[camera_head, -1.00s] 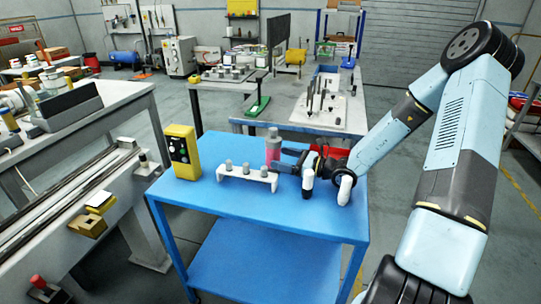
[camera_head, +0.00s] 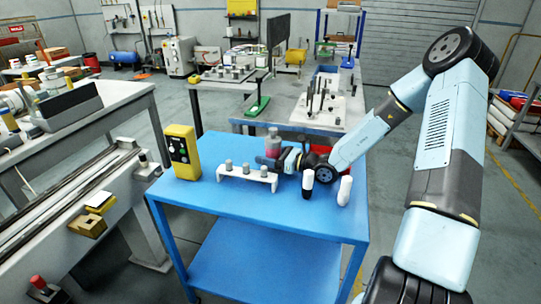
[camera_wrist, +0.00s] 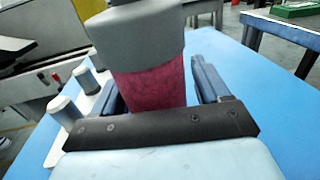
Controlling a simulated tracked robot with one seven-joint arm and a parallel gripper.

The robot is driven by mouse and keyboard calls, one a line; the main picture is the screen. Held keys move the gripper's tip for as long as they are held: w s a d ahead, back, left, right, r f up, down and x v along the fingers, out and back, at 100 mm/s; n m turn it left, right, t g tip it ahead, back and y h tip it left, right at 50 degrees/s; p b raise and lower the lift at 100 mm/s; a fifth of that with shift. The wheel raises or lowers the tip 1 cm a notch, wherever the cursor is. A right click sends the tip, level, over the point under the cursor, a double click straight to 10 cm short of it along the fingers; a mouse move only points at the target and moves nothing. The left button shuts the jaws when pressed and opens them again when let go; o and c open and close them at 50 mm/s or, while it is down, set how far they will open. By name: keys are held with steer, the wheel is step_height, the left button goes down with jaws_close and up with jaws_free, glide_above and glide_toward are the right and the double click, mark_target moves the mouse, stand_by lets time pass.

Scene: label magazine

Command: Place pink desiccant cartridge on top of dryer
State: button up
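The pink desiccant cartridge stands upright on the blue cart top (camera_head: 300,225). Its grey cap (camera_head: 272,134) shows above my gripper in the head view, and its pink body (camera_wrist: 152,92) fills the middle of the wrist view. My gripper (camera_head: 266,159) is low over the cart, pointing left. In the wrist view its two fingers (camera_wrist: 158,85) stand on either side of the cartridge, with a narrow gap visible at the right finger. I cannot tell which thing is the dryer; a yellow box (camera_head: 181,152) with a dark front panel stands at the cart's back left.
A white rack (camera_head: 246,176) with several grey-topped pieces stands left of my gripper. A red bin (camera_head: 346,155) is behind my wrist. The cart's front is clear.

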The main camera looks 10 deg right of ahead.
steer(key=shift+r, duration=0.1)
steer(key=c, duration=1.1)
